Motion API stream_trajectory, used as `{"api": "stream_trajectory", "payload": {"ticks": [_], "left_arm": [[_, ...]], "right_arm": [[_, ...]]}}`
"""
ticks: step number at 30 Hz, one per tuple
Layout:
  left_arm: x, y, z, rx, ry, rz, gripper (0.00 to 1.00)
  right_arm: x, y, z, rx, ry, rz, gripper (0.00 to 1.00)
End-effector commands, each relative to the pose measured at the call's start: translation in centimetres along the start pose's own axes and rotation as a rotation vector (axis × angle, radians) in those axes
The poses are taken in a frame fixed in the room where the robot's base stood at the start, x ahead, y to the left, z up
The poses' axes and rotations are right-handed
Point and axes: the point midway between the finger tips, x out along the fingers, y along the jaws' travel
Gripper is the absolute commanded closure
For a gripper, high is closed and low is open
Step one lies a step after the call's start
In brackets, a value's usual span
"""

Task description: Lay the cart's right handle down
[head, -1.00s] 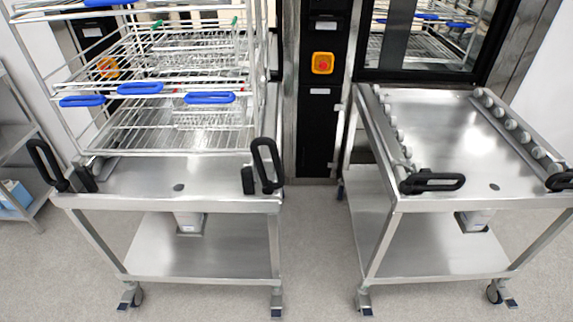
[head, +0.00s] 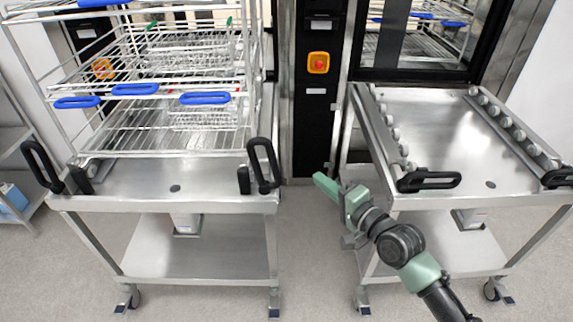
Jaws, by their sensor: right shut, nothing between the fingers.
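The left cart (head: 215,182) carries a wire rack. Its right black loop handle (head: 263,163) stands up at the front right corner, and its left handle (head: 42,166) also stands up, tilted. My right gripper (head: 320,180) is shut and empty. It is in the gap between the two carts, to the right of the right handle and a little lower in the picture, apart from it, with its fingers pointing up and left. My left gripper is not in view.
The right cart (head: 450,130) has an empty top with rollers, and its black handles (head: 428,181) lie flat. My right arm passes in front of its front left corner. A wire rack (head: 160,90) with blue clips rests on the left cart. Washers stand behind.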

Motion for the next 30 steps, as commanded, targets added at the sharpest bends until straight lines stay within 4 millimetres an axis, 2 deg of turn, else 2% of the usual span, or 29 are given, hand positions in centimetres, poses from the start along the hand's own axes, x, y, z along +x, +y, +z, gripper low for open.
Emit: {"api": "stream_trajectory", "payload": {"ticks": [13, 15, 21, 30], "left_arm": [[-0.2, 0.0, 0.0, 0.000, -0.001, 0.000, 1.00], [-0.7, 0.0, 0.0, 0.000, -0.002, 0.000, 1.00], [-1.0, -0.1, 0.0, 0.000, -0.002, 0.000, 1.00], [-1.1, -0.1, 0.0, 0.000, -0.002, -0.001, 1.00]], "right_arm": [[9.1, 0.0, -0.1, -0.004, 0.002, 0.000, 1.00], [10.0, -0.1, 0.9, -0.001, 0.000, 0.001, 1.00], [11.5, 0.0, 2.4, -0.002, 0.002, 0.001, 1.00], [11.9, 0.2, 2.8, -0.005, 0.002, 0.003, 1.00]]}}
